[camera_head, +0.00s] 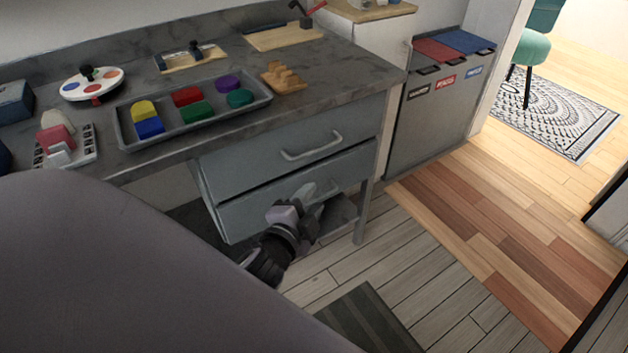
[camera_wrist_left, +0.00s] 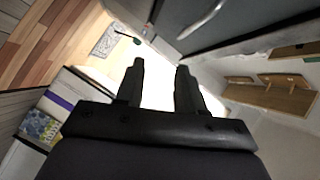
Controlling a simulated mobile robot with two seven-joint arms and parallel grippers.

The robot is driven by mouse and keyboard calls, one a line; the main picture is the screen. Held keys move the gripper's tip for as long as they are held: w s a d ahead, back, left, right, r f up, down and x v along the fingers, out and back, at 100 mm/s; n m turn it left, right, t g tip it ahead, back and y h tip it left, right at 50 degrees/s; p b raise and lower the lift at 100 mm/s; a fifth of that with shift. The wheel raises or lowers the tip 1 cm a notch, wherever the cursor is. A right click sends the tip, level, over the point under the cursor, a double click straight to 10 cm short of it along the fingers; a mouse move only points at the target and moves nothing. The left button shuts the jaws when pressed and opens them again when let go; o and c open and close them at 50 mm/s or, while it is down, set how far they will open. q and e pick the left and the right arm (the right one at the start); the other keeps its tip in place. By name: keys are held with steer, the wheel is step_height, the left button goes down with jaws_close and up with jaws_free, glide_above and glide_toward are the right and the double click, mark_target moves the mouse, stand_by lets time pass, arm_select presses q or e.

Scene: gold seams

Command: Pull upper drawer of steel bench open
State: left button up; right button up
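The grey steel bench (camera_head: 345,85) stands along the wall with two drawers under its top. The upper drawer (camera_head: 245,160) has a pale bar handle (camera_head: 312,147), and nothing touches it. The lower drawer (camera_head: 255,205) is just below, with a dark gap between the two fronts. My left gripper (camera_head: 312,198) is in front of the lower drawer, below the upper handle, and partly covers the lower front. In the left wrist view its two fingers (camera_wrist_left: 160,70) are apart with nothing between them. A pale handle (camera_wrist_left: 203,20) on a grey front shows beyond them; I cannot tell which drawer's. My right gripper is out of view.
A grey tray (camera_head: 262,92) of coloured blocks, a round palette-like piece (camera_head: 92,84) and wooden pieces stand on the bench top. Bins with red and blue lids (camera_head: 440,50) stand right of the bench. The plank floor in front is mostly clear.

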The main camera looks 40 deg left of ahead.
mark_target(317, 154)
arm_select(q)
steer(key=shift+w+a+r+m+t+y+b, duration=0.1)
steer(key=shift+w+a+m+t+y+b, duration=0.3)
steer(key=shift+w+a+m+y+b, duration=1.05)
steer(key=shift+w+a+r+m+t+h+b, duration=0.1)
steer(key=shift+w+a+t+b, duration=0.5)
steer(key=shift+w+b, duration=1.65)
steer(key=shift+w+a+r+m+t+y+b, duration=0.15)
steer(key=shift+w+a+m+y+b, duration=0.9)
steer(key=shift+w, duration=1.5)
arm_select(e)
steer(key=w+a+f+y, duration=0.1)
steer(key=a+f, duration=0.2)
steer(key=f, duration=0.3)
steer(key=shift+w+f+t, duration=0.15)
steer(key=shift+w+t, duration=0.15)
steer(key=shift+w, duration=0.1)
arm_select(q)
steer(key=shift+a+f+n+h, duration=0.1)
steer(key=shift+a+n+h, duration=0.2)
jaws_close()
